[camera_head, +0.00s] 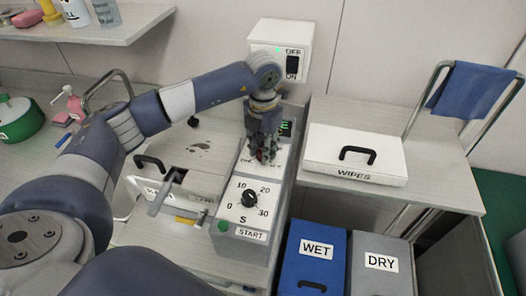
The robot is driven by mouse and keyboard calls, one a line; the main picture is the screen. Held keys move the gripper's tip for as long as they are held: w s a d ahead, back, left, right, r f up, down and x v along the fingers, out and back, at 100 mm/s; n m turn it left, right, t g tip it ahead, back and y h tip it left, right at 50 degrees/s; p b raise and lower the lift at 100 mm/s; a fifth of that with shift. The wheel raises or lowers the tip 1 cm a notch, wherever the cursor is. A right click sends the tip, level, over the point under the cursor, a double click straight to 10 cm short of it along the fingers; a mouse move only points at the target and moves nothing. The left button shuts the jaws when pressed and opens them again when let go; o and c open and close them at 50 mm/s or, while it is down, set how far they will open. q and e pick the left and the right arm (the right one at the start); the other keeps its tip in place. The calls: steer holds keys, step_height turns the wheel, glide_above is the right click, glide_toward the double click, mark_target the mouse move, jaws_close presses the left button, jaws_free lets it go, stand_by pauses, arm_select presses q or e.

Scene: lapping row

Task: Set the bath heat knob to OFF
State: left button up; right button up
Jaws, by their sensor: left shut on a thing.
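My left gripper (262,154) reaches down onto the upper panel (245,168) of the grey control box. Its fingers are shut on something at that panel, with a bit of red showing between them. This appears to be the bath heat knob, but the fingers cover it and most of its markings, so I cannot tell its setting. The bath (180,150) with a lidded top stands left of the box. My right gripper is not in view.
A timer dial (249,198) marked 0 to 30 and a green START button (223,226) sit nearer on the box. A wall switch (292,64) marked OFF and ON is behind. The WIPES box (330,163) stands right; WET (310,270) and DRY (380,278) bins are below.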

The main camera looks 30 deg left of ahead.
arm_select(q)
steer(key=n+b, duration=0.1)
steer(key=n, duration=0.3)
steer(key=shift+n, duration=0.3)
steer(key=shift+n+b, duration=0.65)
steer(key=shift+n, duration=0.95)
steer(key=shift+r+n, duration=0.1)
steer(key=shift+n, duration=0.2)
steer(key=o, duration=1.1)
